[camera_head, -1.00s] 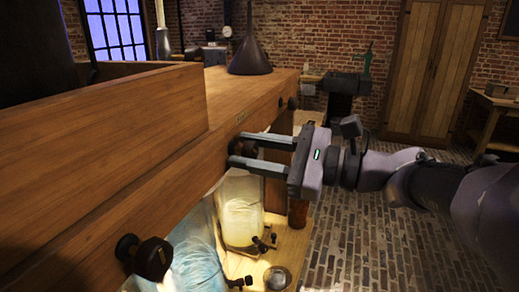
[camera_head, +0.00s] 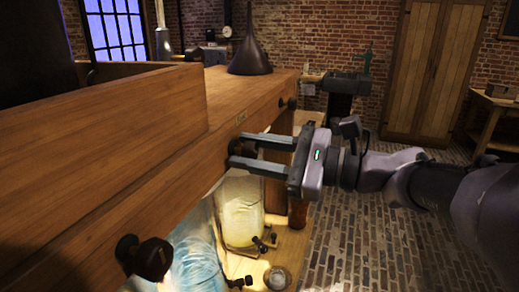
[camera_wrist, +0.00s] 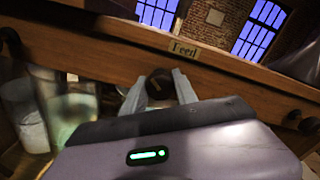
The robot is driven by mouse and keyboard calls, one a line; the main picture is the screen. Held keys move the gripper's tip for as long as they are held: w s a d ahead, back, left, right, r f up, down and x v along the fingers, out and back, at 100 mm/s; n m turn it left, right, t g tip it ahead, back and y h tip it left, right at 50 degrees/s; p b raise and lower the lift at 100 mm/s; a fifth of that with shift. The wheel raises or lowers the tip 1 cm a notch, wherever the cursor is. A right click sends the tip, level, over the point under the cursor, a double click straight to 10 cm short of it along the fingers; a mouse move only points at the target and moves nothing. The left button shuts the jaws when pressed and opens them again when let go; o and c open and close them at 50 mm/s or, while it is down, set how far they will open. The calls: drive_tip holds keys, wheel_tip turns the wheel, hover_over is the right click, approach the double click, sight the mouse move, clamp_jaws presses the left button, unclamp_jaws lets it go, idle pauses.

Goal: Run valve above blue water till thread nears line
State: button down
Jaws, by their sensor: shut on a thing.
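My gripper (camera_head: 232,151) has its two fingers closed around a dark round knob (camera_wrist: 160,84) on the front of the wooden beam (camera_head: 150,175). In the wrist view the knob sits between the fingers, just below a small plate reading "Feed" (camera_wrist: 184,49). The blue water (camera_head: 196,262) shows in a glass jar under the beam, at the lower left of the head view; its upper part is hidden by the beam. I cannot make out a thread or a line on any jar.
A jar of pale yellow liquid (camera_head: 240,212) stands under the beam with small dark taps near it. A second dark knob (camera_head: 152,258) sticks out nearer to me. A dark funnel (camera_head: 249,50) stands on the bench. The brick floor (camera_head: 365,245) on the right is clear.

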drive_tip(key=m+p, duration=0.1)
drive_tip(key=p, duration=0.2)
drive_tip(key=shift+r+m, duration=0.4)
drive_tip(key=m+p, duration=0.2)
drive_tip(key=p, duration=0.2)
drive_tip(key=shift+m, duration=0.4)
drive_tip(key=m+p, duration=0.1)
drive_tip(key=p, duration=0.2)
drive_tip(key=shift+f+m, duration=0.1)
drive_tip(key=shift+m, duration=0.3)
drive_tip(key=shift+f, duration=0.1)
drive_tip(key=shift+f+m, duration=0.2)
drive_tip(key=shift+m, duration=0.1)
drive_tip(key=shift+r+p, duration=0.1)
drive_tip(key=shift+p, duration=0.3)
